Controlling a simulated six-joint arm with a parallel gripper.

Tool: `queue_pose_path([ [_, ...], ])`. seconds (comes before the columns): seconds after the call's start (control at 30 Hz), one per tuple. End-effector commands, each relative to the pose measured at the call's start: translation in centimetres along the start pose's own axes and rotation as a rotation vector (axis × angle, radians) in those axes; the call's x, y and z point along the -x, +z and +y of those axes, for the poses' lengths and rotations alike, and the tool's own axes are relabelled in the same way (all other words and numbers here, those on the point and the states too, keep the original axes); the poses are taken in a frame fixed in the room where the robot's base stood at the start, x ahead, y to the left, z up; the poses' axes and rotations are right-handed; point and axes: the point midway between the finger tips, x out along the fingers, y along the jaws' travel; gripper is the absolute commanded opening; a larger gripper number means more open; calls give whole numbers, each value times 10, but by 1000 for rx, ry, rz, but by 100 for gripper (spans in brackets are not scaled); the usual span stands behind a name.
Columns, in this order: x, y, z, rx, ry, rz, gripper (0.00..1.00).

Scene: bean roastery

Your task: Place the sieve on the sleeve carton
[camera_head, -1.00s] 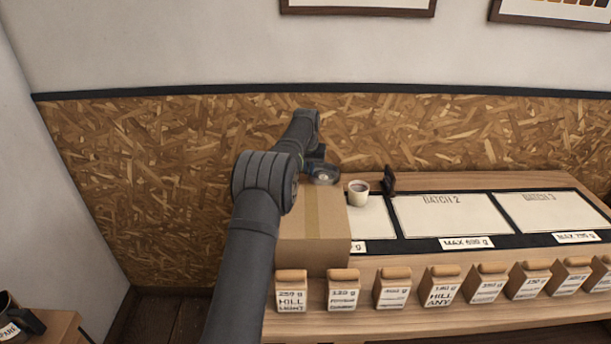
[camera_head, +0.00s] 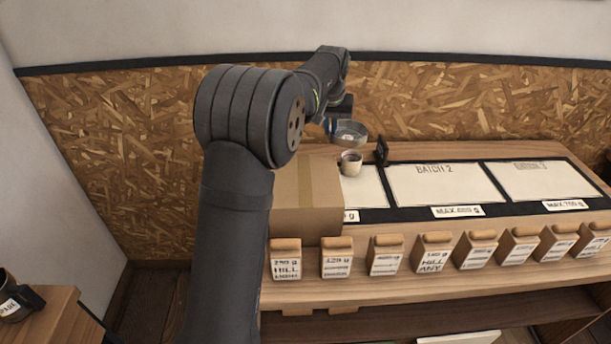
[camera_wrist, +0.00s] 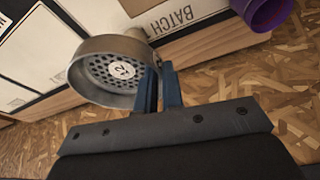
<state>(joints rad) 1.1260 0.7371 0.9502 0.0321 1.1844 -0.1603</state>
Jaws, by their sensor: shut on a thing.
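The sieve is a round metal pan with a perforated bottom and a white label reading 12. My gripper (camera_wrist: 160,90) is shut on the edge of the sieve (camera_wrist: 108,72) in the wrist view. In the head view the sieve (camera_head: 349,133) hangs in the air above the back of the counter, beyond and to the right of the carton. The sleeve carton (camera_head: 308,198) is a brown taped box at the left end of the counter. My arm hides its left part. The sieve is apart from the carton's top. The gripper's fingers are mostly hidden in the head view.
A small cup (camera_head: 351,164) stands just below the sieve in the picture, with a dark upright item (camera_head: 382,151) beside it. Batch panels (camera_head: 445,186) lie to the right. Several labelled bags (camera_head: 386,255) line the front. A purple cup (camera_wrist: 268,12) shows in the wrist view.

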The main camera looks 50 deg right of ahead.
Motion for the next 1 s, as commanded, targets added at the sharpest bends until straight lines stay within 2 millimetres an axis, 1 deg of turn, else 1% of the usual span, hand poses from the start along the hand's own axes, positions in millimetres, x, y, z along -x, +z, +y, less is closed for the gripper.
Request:
queue_pose_path([
  [0.03,15,10,2,0,2,3,0],
  [0.1,31,24,4,2,4,2,0],
  [0.27,64,58,6,7,8,3,0],
  [0.4,90,91,7,10,12,3,0],
  [0.5,106,115,7,13,15,2,0],
  [0.7,129,158,5,19,19,1,0],
  [0.8,135,172,4,20,20,-1,0],
  [0.9,138,181,3,21,21,-1,0],
  [1.0,135,183,-2,24,20,-3,0],
])
